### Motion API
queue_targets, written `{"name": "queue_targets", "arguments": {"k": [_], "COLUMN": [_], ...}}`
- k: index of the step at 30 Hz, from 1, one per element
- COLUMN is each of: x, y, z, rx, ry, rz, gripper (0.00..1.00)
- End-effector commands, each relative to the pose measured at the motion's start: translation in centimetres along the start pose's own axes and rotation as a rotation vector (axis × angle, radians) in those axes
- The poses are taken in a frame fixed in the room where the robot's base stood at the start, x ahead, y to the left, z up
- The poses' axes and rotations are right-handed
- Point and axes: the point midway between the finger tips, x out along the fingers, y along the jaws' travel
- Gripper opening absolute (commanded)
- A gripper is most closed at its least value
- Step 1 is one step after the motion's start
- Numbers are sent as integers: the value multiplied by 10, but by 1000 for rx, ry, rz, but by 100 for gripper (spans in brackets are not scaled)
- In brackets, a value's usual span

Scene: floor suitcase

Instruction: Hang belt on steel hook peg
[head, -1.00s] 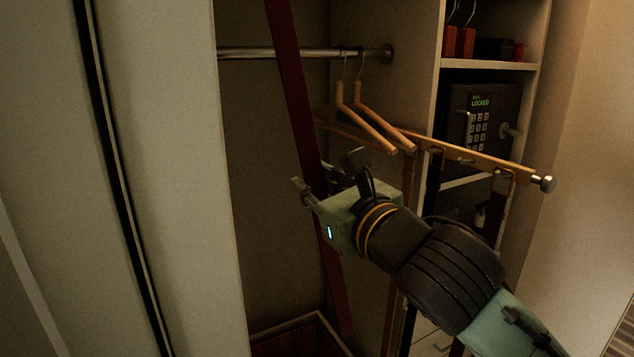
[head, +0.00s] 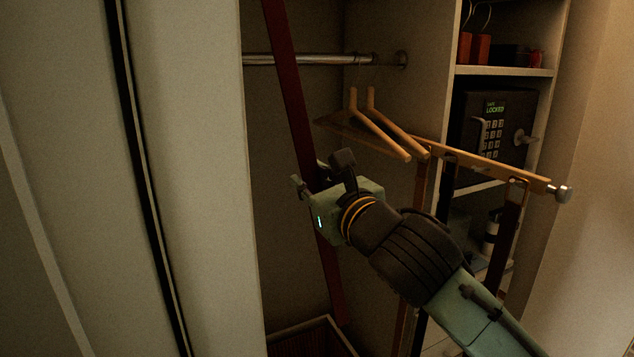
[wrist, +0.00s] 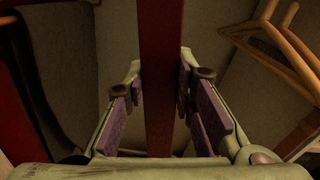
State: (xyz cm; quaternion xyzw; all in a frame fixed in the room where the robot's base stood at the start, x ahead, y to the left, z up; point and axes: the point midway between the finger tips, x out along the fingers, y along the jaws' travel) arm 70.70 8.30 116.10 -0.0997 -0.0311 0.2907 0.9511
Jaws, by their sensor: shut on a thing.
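A long dark red belt (head: 288,85) runs nearly upright, slightly tilted, from the top edge of the head view down past my gripper. My gripper (head: 320,176) is shut on the belt partway along its length. In the wrist view the belt (wrist: 161,40) passes between the fingers of my gripper (wrist: 160,80). The belt's upper end is out of view. A wooden rail (head: 485,160) to the right of my gripper carries steel pegs, and its near end has a round steel knob (head: 562,193). The belt is apart from the rail.
A brown belt (head: 506,240) and other straps hang from the rail. Wooden hangers (head: 385,128) hang from a metal rod (head: 300,59) close behind my gripper. A locked safe (head: 492,125) stands on the right shelves. A pale panel (head: 190,150) bounds the left. A basket (head: 310,332) stands below.

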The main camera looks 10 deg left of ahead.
Motion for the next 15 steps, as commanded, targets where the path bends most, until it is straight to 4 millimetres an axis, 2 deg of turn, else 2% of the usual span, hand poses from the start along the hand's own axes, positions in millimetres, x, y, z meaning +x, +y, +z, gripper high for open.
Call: {"name": "queue_targets", "arguments": {"k": [15], "x": [30], "y": [2], "z": [-7], "rx": [0], "ry": [0], "rz": [0], "gripper": [0]}}
